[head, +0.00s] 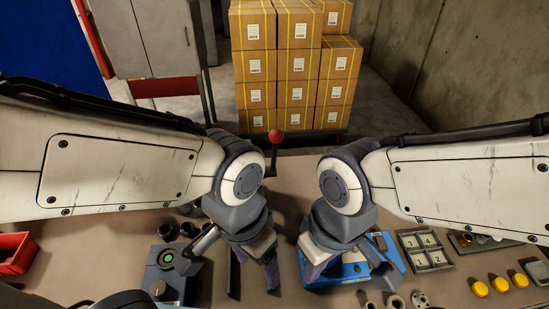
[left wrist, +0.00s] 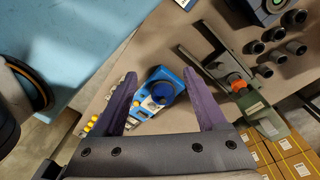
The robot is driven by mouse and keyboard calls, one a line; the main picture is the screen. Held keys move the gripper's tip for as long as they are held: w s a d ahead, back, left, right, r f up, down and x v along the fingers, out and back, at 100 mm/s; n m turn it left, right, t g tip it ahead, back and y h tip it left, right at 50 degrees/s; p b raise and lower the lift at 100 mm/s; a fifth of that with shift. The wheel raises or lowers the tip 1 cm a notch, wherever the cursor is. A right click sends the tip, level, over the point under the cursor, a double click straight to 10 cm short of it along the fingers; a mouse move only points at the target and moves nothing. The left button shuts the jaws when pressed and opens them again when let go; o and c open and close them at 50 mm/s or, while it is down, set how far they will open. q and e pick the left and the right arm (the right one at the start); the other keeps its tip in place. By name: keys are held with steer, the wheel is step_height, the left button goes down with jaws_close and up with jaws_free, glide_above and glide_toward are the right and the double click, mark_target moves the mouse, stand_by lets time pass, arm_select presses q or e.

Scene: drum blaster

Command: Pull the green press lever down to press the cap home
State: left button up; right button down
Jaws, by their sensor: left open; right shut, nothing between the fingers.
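The press stands at the table's far side; in the left wrist view its dark green body (left wrist: 254,106) shows beside a grey metal frame. An orange-red knob (left wrist: 237,82) sits by it; a red ball knob on a thin upright rod (head: 276,136) shows in the head view. Most of the press is hidden behind my left arm there. I cannot make out the cap. My left gripper (head: 256,270) is open and empty, low over the table, apart from the press; its spread fingers frame the left wrist view (left wrist: 160,75). My right gripper (head: 314,270) is shut and empty over a blue device.
The blue device (head: 352,271) is partly covered by my right gripper. A grey box with a green ring (head: 168,257) stands at left, near a red bin (head: 14,254). A numbered tray (head: 425,250) and yellow buttons (head: 500,284) lie at right. Stacked cartons (head: 295,70) stand beyond the table.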

arm_select(q)
steer(key=w+d+r+t+p, duration=0.2)
steer(key=w+r, duration=0.7)
steer(key=w, duration=0.3)
steer(key=n+t+y+p, duration=0.1)
steer(key=n+t+p, duration=0.1)
steer(key=t, duration=0.1)
glide_toward(276, 132)
steer(key=p+x, duration=0.1)
steer(key=x, duration=0.9)
steer(key=shift+p, duration=0.35)
jaws_close()
